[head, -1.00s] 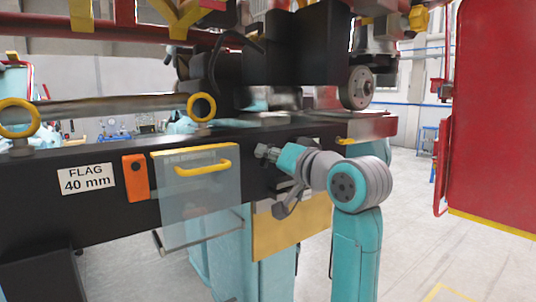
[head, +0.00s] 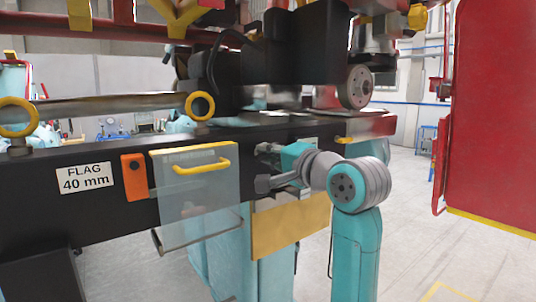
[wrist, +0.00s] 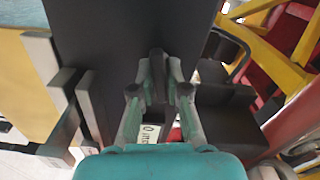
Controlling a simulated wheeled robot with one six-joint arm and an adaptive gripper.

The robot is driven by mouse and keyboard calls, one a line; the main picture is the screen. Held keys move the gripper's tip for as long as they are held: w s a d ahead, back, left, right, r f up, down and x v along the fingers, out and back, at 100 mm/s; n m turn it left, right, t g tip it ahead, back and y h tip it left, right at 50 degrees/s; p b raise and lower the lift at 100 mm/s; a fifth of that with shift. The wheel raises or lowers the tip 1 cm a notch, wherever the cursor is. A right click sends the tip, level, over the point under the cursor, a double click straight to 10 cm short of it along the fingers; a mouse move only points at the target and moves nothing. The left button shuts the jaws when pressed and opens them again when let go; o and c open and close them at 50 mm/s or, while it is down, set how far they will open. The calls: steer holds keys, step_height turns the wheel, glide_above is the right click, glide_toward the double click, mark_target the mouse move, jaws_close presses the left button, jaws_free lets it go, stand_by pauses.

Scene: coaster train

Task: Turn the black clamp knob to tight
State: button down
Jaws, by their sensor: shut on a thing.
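The black clamp knob (wrist: 157,66) shows in the wrist view as a dark upright grip between my fingertips, in front of a dark face. My gripper (wrist: 159,82) is shut on it, one finger on each side. In the head view my gripper (head: 264,150) reaches from the right to the front of the black beam (head: 110,215). The knob is hidden there behind the fingers. I cannot tell its tight mark; a partly covered white label (wrist: 150,134) shows between the fingers.
A clear panel with a yellow handle (head: 203,167) hangs just left of my gripper. An orange block (head: 134,177) and a "FLAG 40 mm" sign (head: 85,178) are farther left. A yellow plate (head: 290,226) hangs below. A red panel (head: 492,115) stands at right.

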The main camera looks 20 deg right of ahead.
steer(key=shift+m, duration=0.6)
steer(key=shift+f+m, duration=0.15)
steer(key=shift+m, duration=0.45)
stand_by(0.3)
steer(key=c, duration=1.2)
jaws_free()
steer(key=v, duration=1.2)
